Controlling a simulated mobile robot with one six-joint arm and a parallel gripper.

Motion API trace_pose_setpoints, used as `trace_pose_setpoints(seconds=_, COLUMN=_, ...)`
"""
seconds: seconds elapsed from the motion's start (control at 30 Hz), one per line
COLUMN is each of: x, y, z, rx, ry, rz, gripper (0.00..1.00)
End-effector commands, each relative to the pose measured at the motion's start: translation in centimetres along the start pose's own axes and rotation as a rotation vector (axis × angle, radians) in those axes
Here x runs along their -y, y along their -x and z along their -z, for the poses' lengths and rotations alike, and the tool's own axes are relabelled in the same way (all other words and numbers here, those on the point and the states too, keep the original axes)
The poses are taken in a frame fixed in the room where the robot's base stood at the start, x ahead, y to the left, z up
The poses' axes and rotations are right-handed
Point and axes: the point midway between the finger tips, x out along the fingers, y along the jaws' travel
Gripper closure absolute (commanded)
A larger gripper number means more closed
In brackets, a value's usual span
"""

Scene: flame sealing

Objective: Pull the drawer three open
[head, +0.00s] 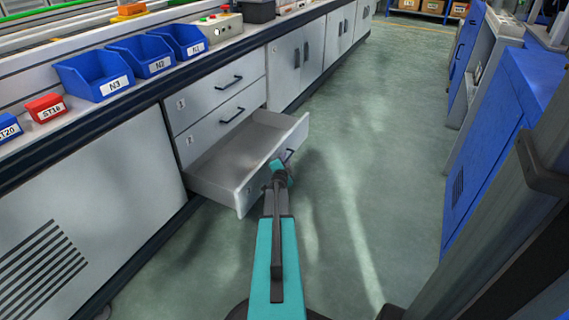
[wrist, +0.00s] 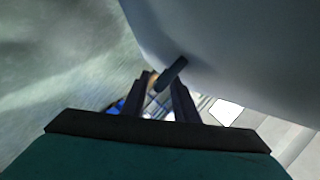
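The lowest drawer (head: 225,160) of the grey cabinet is pulled well out, and its inside looks empty. Its number label is not readable in the head view. Its dark bar handle (head: 288,156) is on the front panel, and the handle also shows in the wrist view (wrist: 172,73). My gripper (head: 280,168) is at this front panel by the handle. In the wrist view my gripper's two dark fingers (wrist: 160,88) stand either side of the handle and appear shut on it. The head view hides the fingertips.
Two shut drawers, upper (head: 222,90) and middle (head: 225,118), sit above. Blue bins (head: 95,75) and a red bin (head: 46,107) stand on the bench. The green floor (head: 345,170) is clear to the right, up to a blue cabinet (head: 490,130).

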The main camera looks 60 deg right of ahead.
Motion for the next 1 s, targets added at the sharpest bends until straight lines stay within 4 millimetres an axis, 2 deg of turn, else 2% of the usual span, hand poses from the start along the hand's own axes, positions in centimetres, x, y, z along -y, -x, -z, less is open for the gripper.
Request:
trace_pose_setpoints(seconds=0.27, x=0.1, y=1.7, z=0.0, rx=0.002, ry=0.001, rz=-0.001, gripper=0.73)
trace_pose_setpoints(seconds=1.0, x=0.1, y=9.4, z=0.2, rx=-0.001, ry=0.0, rz=-0.001, gripper=0.73)
